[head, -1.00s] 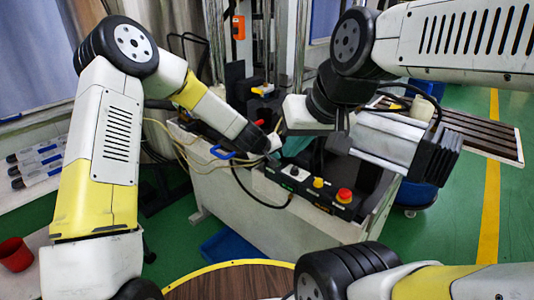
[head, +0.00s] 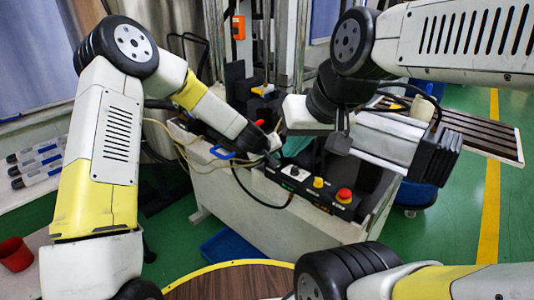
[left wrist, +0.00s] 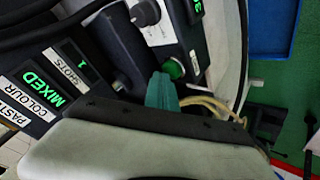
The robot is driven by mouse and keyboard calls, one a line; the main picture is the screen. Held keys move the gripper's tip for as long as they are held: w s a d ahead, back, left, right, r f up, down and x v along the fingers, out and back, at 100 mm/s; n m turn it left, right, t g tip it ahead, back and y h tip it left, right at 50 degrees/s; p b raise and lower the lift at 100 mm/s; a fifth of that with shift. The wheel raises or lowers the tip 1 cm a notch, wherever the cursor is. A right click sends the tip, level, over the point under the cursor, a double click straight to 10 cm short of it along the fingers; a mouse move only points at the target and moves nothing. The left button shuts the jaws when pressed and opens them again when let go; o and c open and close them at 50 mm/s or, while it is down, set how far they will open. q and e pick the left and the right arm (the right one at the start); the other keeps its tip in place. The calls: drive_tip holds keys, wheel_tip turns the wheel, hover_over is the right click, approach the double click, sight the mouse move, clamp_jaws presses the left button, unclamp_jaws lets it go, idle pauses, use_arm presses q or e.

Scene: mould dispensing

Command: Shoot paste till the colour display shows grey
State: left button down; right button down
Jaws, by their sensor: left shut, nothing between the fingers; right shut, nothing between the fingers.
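In the left wrist view the paste colour display (left wrist: 43,88) reads MIXED in green. The shots display (left wrist: 83,68) beside it reads 1. A round green button (left wrist: 173,68) sits on the panel, close by the teal tip of my left gripper (left wrist: 162,92); I cannot tell whether they touch. In the head view my left gripper (head: 272,158) is shut and empty at the left end of the control box (head: 305,188). My right gripper (head: 308,113) hangs above and behind the box, shut and empty; its fingertips are hard to make out.
Yellowish cables (head: 185,150) and a black hose (head: 265,204) hang near my left gripper. A blue bin (head: 225,246) stands on the green floor.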

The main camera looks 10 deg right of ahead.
use_arm(q)
drive_tip(key=shift+f, duration=0.1)
idle(0.4)
drive_tip(key=shift+f, duration=0.35)
drive_tip(key=shift+s+r, duration=0.1)
drive_tip(key=shift+r, duration=0.25)
idle(0.3)
drive_tip(key=shift+r, duration=3.05)
